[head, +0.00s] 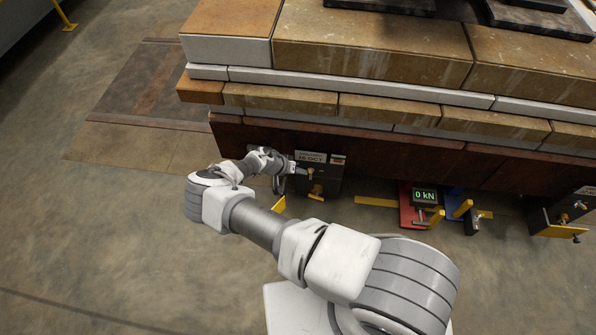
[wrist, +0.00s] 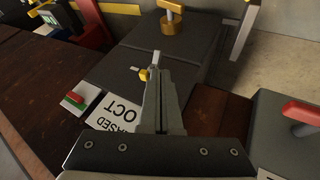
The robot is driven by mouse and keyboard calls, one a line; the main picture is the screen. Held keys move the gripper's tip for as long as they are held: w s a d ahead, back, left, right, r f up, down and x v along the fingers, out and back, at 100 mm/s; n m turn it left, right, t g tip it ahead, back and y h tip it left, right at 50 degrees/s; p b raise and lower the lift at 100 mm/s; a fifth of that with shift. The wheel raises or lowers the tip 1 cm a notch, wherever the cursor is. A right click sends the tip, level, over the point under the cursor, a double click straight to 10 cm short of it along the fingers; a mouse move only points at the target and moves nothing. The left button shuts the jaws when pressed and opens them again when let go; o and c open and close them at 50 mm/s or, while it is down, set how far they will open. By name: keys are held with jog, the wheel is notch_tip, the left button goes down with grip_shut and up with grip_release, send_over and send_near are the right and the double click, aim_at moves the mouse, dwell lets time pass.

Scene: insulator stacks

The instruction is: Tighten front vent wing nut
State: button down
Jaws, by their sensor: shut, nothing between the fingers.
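My gripper (wrist: 160,75) is shut and empty, its fingers close together over a dark box (wrist: 185,55); in the head view it (head: 300,172) is at the left of this box (head: 325,184). A small yellow piece (wrist: 144,75) shows just left of the fingers; I cannot tell if they touch it. A brass fitting with a T-shaped handle (wrist: 170,24) stands on the box beyond the fingertips, apart from them; the head view shows brass parts (head: 316,189) there too. Which of these is the front vent wing nut is not clear.
A white label reading OCT (wrist: 118,110) and a red-green indicator (wrist: 75,102) lie left of the fingers. A red handle (wrist: 302,112) is at right. A red unit with a 0 kN display (head: 424,196) stands further right.

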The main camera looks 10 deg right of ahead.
jog(key=shift+r, duration=0.1)
dwell(0.3)
jog(key=shift+d+y+p, duration=0.1)
jog(key=shift+y+p, duration=0.3)
jog(key=shift+p, duration=0.15)
jog(key=shift+d+r+m+t+y+p, duration=0.15)
jog(key=shift+m+t+y+p, duration=0.15)
jog(key=shift+y+p, duration=0.55)
